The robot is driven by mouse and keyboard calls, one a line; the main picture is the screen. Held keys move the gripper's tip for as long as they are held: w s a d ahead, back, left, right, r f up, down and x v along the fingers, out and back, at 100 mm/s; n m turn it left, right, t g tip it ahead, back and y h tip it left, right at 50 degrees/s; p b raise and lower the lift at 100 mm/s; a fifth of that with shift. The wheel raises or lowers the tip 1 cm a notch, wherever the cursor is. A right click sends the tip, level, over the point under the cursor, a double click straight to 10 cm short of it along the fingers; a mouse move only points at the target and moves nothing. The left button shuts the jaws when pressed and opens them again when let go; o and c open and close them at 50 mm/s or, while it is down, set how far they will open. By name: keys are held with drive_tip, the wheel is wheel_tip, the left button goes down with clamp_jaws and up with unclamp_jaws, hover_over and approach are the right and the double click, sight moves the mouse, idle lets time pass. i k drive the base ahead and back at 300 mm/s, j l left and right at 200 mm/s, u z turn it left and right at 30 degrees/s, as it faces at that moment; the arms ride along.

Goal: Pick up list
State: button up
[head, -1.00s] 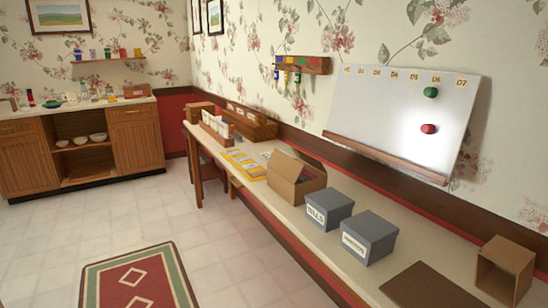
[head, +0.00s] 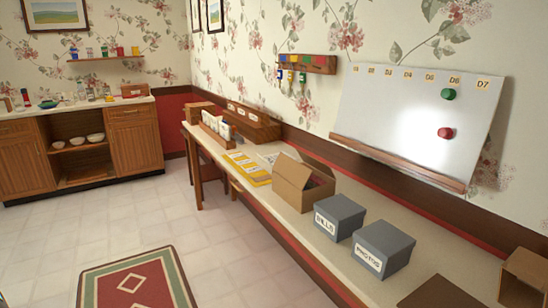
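I cannot make out a thing that is clearly the list. White papers (head: 270,157) lie flat on the long counter (head: 297,208), behind the open cardboard box, too small to read. Yellow sheets or folders (head: 247,168) lie beside them, nearer the counter's front edge. A whiteboard (head: 400,120) labelled along its top with D-numbers leans on the wall, with a green magnet (head: 448,94) and a red magnet (head: 445,133). My gripper is not in view.
On the counter stand an open cardboard box (head: 292,192), grey boxes labelled BILLS (head: 341,215) and PHOTOS (head: 385,248), and a wooden box (head: 525,275). Keys hang from a rack (head: 308,63). A rug (head: 130,283) lies on the open tiled floor (head: 110,225).

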sight(271, 159)
drive_tip(key=i+j+z, duration=0.15)
drive_tip(key=i+j, duration=0.85)
drive_tip(key=i, duration=0.3)
drive_tip(key=i+j+z, duration=0.1)
drive_tip(key=i+j, duration=1.05)
drive_tip(key=i, duration=0.05)
